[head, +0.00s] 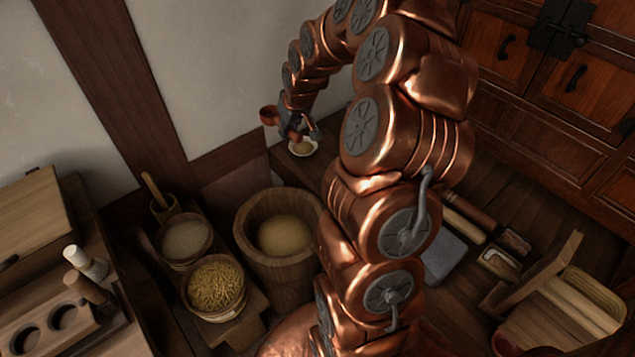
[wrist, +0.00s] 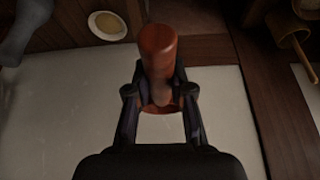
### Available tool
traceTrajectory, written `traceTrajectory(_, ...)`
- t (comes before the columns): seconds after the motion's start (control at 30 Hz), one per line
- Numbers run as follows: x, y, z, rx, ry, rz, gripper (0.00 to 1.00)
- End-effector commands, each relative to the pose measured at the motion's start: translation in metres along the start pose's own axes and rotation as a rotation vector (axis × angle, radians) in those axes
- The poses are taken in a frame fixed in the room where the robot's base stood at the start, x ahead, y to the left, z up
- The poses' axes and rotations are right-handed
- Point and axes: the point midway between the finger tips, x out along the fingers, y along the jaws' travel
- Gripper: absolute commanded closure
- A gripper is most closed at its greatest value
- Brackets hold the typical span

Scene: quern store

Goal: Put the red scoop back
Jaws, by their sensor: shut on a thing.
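My gripper (head: 293,127) is shut on the red scoop (head: 268,115) and holds it up in front of the pale wall. In the wrist view the red-brown scoop (wrist: 158,50) stands out between the two dark fingers (wrist: 160,82). Its rounded end points towards the top of that picture, and part of it is hidden by the fingers. A small pale bowl with yellowish contents (head: 303,148) is just below my gripper in the head view. It also shows at the upper left of the wrist view (wrist: 107,25).
A large wooden mortar (head: 248,243) with meal stands below. Beside it are a tub of grain (head: 214,287), a tub of pale meal (head: 185,240) and a small pot with a wooden handle (head: 162,205). A holed rack (head: 45,330) is at left, cabinets (head: 560,70) at right.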

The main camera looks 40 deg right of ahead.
Motion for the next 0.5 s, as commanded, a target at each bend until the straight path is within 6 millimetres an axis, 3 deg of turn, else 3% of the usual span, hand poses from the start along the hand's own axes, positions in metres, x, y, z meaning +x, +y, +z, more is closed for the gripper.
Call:
traceTrajectory(0.03, 0.019, 0.01, 0.011, 0.004, 0.0, 0.002, 1.0)
traceTrajectory(0.5, 0.087, 0.082, 0.064, -0.013, -0.001, -0.006, 1.0)
